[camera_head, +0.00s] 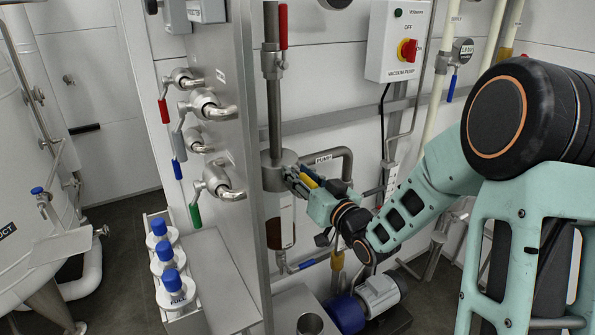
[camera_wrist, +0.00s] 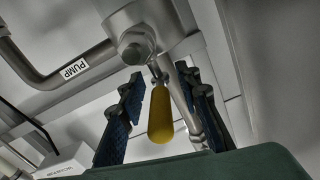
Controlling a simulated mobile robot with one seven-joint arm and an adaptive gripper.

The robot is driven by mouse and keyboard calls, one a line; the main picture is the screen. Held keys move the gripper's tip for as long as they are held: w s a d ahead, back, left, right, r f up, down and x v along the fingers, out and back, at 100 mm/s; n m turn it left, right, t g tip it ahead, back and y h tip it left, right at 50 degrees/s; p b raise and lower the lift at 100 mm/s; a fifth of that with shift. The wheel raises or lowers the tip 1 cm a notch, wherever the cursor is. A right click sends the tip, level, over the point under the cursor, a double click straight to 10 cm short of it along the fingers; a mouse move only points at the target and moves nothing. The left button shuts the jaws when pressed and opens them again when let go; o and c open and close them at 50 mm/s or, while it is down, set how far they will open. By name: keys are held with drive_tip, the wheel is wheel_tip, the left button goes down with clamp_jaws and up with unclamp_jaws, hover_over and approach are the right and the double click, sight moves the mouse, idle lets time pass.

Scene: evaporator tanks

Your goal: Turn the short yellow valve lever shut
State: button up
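The short yellow valve lever (camera_wrist: 160,114) hangs from a grey metal valve body (camera_wrist: 140,35) in the wrist view. My gripper (camera_wrist: 162,110) is open, with one blue-padded finger on each side of the lever. A gap shows between the lever and each finger. In the head view my gripper (camera_head: 305,182) is at the pipe fitting, and the yellow lever (camera_head: 309,181) shows partly between its fingers. The lever's far end is partly hidden there by my gripper.
A vertical steel pipe (camera_head: 274,115) rises above the fitting. A steel panel with several coloured-handle valves (camera_head: 207,105) stands to the left. A vacuum pump switch box (camera_head: 399,40) is above right. A motor (camera_head: 380,295) sits below.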

drive_tip(key=shift+w+a, duration=0.2)
drive_tip(key=shift+w, duration=0.05)
clamp_jaws()
drive_tip(key=shift+d, duration=0.2)
idle(0.3)
